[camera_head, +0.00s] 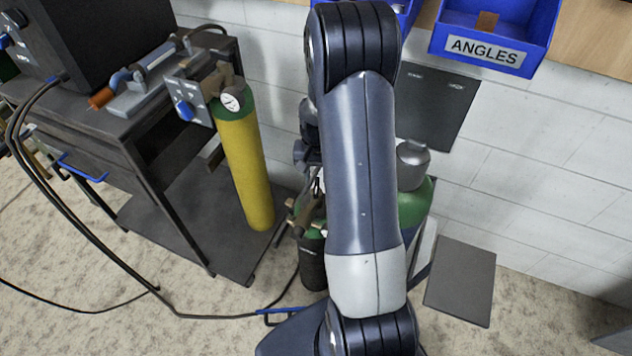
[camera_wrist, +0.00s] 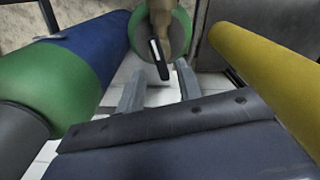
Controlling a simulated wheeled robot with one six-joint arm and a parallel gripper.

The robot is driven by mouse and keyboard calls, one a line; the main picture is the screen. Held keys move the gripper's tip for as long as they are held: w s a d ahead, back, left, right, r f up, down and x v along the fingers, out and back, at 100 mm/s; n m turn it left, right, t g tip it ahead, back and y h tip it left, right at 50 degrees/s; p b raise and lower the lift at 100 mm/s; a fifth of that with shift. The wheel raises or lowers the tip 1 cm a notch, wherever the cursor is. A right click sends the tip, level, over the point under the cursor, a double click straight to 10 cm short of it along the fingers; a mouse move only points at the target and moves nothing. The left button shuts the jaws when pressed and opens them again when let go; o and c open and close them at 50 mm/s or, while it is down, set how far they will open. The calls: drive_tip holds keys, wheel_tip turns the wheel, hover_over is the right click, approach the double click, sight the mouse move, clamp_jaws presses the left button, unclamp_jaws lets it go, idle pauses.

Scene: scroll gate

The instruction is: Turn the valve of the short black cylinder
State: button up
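The short black cylinder (camera_head: 313,268) with a green shoulder stands on the floor, partly hidden behind my arm in the head view. Its brass-coloured valve (camera_head: 303,215) sits on top. In the wrist view the valve (camera_wrist: 161,18) is at the top middle, above a round green shoulder (camera_wrist: 180,45), with a dark and white piece hanging at its front. My gripper (camera_wrist: 160,72) is open and empty, with its two fingers apart and pointing towards the valve. I see no clear contact. In the head view my arm hides most of the gripper.
A yellow cylinder (camera_head: 243,165) with a gauge stands to the left beside a dark welding cart (camera_head: 150,190). A green cylinder with a grey cap (camera_head: 412,165) is close on the right. It fills the wrist view's left side. Blue bins (camera_head: 495,35) hang above; hoses lie on the floor.

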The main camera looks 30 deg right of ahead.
sight(317, 185)
drive_tip(key=shift+f, duration=1.95)
drive_tip(key=shift+c, duration=0.4)
clamp_jaws()
